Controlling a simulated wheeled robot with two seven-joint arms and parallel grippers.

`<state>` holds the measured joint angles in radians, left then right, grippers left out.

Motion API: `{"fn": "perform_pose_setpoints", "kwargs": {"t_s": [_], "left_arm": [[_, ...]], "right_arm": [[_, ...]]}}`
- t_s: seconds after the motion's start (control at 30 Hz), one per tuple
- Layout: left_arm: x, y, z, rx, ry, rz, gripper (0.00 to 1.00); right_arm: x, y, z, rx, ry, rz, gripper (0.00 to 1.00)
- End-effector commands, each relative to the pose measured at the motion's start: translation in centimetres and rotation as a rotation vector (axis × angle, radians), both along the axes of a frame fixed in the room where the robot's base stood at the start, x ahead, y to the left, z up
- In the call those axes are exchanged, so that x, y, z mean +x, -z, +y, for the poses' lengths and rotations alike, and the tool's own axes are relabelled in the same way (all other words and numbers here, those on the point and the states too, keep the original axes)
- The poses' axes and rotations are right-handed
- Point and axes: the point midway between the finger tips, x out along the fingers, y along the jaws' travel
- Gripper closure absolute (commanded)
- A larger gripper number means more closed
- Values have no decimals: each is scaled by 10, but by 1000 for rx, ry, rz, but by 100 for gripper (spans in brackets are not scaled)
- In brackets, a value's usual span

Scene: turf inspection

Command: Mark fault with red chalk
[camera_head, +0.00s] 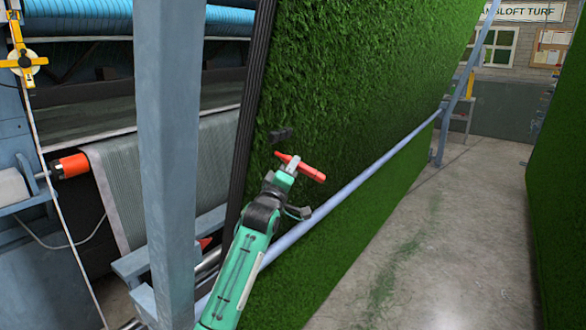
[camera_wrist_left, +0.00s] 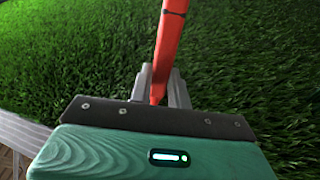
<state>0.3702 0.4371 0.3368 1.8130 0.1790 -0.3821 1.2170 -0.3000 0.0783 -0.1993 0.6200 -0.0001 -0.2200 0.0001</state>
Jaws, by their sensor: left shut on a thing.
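The red chalk (camera_head: 302,168) is a red stick held by my left gripper (camera_head: 289,162) in front of the hanging green turf (camera_head: 350,90). In the left wrist view the chalk (camera_wrist_left: 170,45) stands between the two grey fingers of my left gripper (camera_wrist_left: 162,90), which are shut on it. The turf (camera_wrist_left: 60,60) fills the background of that view. A dark patch (camera_head: 281,134) shows on the turf just above the gripper; I cannot tell whether it is a fault. Whether the chalk touches the turf is unclear. My right gripper is in neither view.
A blue-grey rail (camera_head: 375,164) runs across the turf below my left gripper. A blue-grey post (camera_head: 168,150) stands at the left, before a machine with a grey roller sheet (camera_head: 120,190).

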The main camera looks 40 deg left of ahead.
Motion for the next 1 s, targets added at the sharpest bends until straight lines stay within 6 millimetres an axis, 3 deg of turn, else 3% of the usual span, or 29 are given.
{"fn": "perform_pose_setpoints", "kwargs": {"t_s": [1.0], "left_arm": [[-1,-3,12,0,0,0,100]], "right_arm": [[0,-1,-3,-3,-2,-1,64]]}}
